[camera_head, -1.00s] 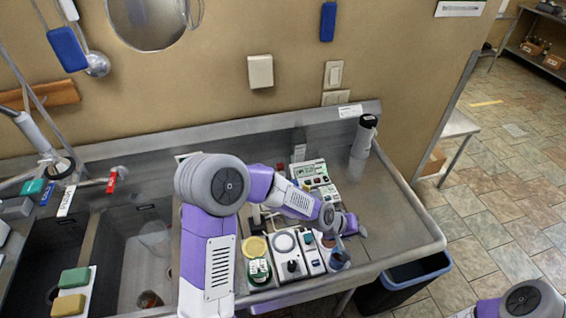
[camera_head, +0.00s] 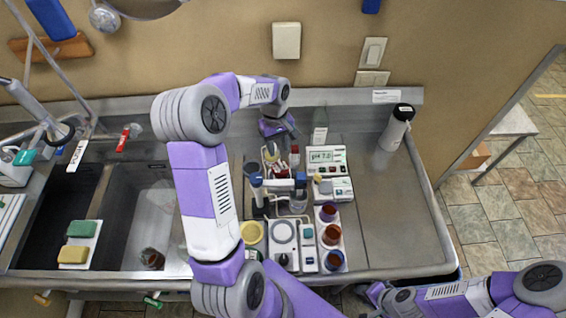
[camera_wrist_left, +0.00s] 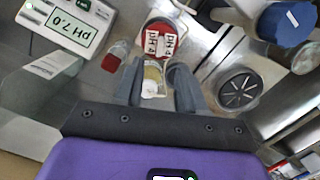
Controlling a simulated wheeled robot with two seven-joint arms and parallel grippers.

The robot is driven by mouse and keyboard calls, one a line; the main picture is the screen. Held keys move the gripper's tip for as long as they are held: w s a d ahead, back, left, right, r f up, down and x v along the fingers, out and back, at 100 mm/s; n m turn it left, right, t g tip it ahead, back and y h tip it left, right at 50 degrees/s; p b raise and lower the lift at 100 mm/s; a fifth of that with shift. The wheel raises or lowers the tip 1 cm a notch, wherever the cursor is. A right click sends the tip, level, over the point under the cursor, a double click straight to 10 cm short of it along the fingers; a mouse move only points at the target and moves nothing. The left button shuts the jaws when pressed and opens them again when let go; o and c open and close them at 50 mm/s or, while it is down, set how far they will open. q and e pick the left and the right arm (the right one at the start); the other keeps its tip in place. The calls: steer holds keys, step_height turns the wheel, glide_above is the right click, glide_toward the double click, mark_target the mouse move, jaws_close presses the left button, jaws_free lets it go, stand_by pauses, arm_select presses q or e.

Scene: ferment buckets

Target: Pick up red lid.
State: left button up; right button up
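In the left wrist view, a round red piece (camera_wrist_left: 157,42) with white pH labels lies just beyond my left fingertips. A smaller red cap (camera_wrist_left: 111,62) sits on a small clear bottle to the left of the fingers. I cannot tell which of these is the red lid. In the head view, a red-topped item (camera_head: 295,150) stands beside my left gripper (camera_head: 281,135). The left gripper (camera_wrist_left: 156,70) is open in the wrist view. A pale yellowish vial (camera_wrist_left: 152,80) shows between its fingers, with no clear contact. My right gripper (camera_head: 375,292) is at the lower edge, its fingers unclear.
A pH meter (camera_head: 322,156), a clear bottle (camera_head: 320,128) and several red-brown cups (camera_head: 331,234) crowd the counter. A yellow lid (camera_head: 252,232) lies in front. The right counter (camera_head: 385,215) is clear; a sink (camera_head: 152,218) is left.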

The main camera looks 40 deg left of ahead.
mark_target(280, 163)
arm_select(q)
steer(key=f, duration=0.4)
steer(key=d+f, duration=0.1)
steer(key=f, duration=0.1)
steer(key=shift+s+f+p, duration=0.3)
steer(key=shift+f, duration=0.1)
jaws_close()
